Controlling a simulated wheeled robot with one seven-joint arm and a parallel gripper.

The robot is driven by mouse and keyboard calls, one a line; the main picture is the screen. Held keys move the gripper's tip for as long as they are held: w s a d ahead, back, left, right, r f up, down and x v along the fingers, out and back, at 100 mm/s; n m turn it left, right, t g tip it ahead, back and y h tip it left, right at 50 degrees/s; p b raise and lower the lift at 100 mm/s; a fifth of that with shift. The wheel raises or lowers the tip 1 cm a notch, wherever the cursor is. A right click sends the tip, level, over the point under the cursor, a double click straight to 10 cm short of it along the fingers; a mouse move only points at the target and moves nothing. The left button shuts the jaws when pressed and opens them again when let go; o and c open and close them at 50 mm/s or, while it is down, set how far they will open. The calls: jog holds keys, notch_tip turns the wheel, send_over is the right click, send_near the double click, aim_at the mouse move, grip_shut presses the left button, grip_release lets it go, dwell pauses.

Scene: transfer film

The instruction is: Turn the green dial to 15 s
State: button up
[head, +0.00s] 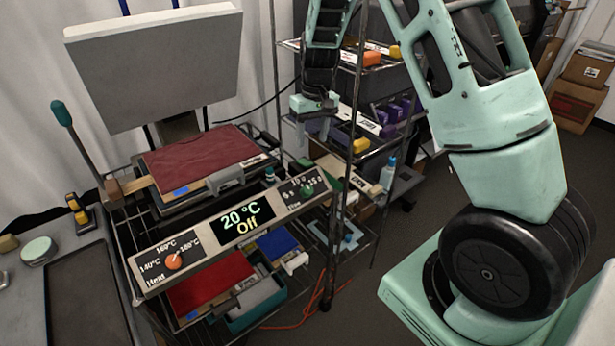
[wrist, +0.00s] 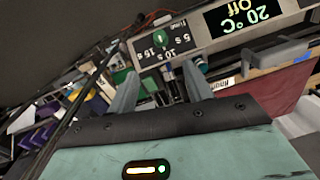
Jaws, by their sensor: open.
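The green dial (head: 306,191) is on the right end of the press's front panel, with time marks around it, and its setting is too small to read. In the wrist view the green dial (wrist: 160,40) shows upside down, with 5 s on the right, 10 s below and 15 s on the left. My gripper (head: 314,112) hangs above and behind the panel in the head view. In the wrist view my gripper (wrist: 161,72) is open and empty, its fingers apart on either side of the line to the dial, not touching it.
The panel display (head: 241,219) reads 20 °C Off. An orange heat dial (head: 174,261) is at the panel's left end. The press's raised plate (head: 155,65) and red cloth (head: 203,159) lie to the left. A wire shelf (head: 345,95) with bins stands behind.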

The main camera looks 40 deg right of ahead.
aim_at(308, 188)
jog(key=f+p, duration=0.1)
jog(key=f, duration=0.4)
jog(key=f+p, duration=0.2)
jog(key=f, duration=0.4)
jog(key=a+f+p, duration=0.1)
jog(key=f, duration=0.5)
jog(key=shift+a+f, duration=0.1)
jog(key=c, duration=1)
